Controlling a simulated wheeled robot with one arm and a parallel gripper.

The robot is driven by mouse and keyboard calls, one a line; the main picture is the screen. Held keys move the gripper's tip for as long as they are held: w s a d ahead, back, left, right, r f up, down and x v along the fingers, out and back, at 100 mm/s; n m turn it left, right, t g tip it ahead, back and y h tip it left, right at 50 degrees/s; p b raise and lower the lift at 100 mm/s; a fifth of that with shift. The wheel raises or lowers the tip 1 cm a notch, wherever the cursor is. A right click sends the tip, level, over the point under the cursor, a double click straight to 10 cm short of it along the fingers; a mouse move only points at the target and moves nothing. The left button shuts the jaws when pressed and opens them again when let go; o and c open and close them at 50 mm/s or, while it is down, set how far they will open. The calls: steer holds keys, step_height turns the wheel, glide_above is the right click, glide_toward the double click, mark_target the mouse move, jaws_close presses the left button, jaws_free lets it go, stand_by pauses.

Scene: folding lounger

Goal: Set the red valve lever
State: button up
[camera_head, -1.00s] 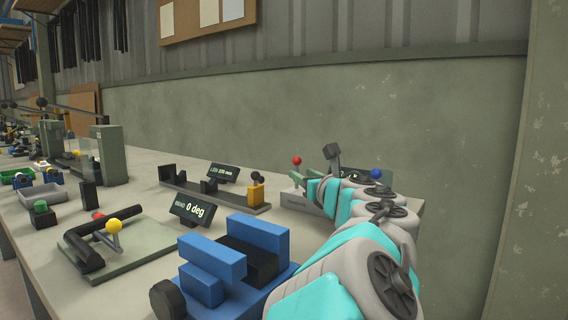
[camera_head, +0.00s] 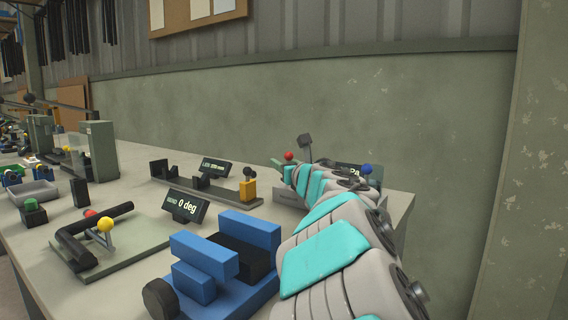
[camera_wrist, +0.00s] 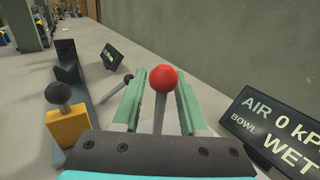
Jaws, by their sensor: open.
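The red valve lever is a red ball knob (camera_wrist: 164,78) on a thin grey rod. In the wrist view it stands upright between the two green fingers of my gripper (camera_wrist: 160,105). The fingers are open, with a gap on each side of the rod. In the head view the red knob (camera_head: 289,156) shows at the far end of the bench, right by my green fingertips (camera_head: 281,163). My arm hides most of the lever's base there. A dark display (camera_wrist: 278,128) to the right in the wrist view reads "AIR 0 kP" and "BOWL WET", cut off at the edge.
A yellow block with a black ball (camera_wrist: 65,112) is left of my gripper. A thin black-tipped rod (camera_wrist: 120,86) leans near the left finger. A blue vise (camera_head: 225,258) sits at the front; the wall is behind.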

jaws_close()
stand_by(1.4)
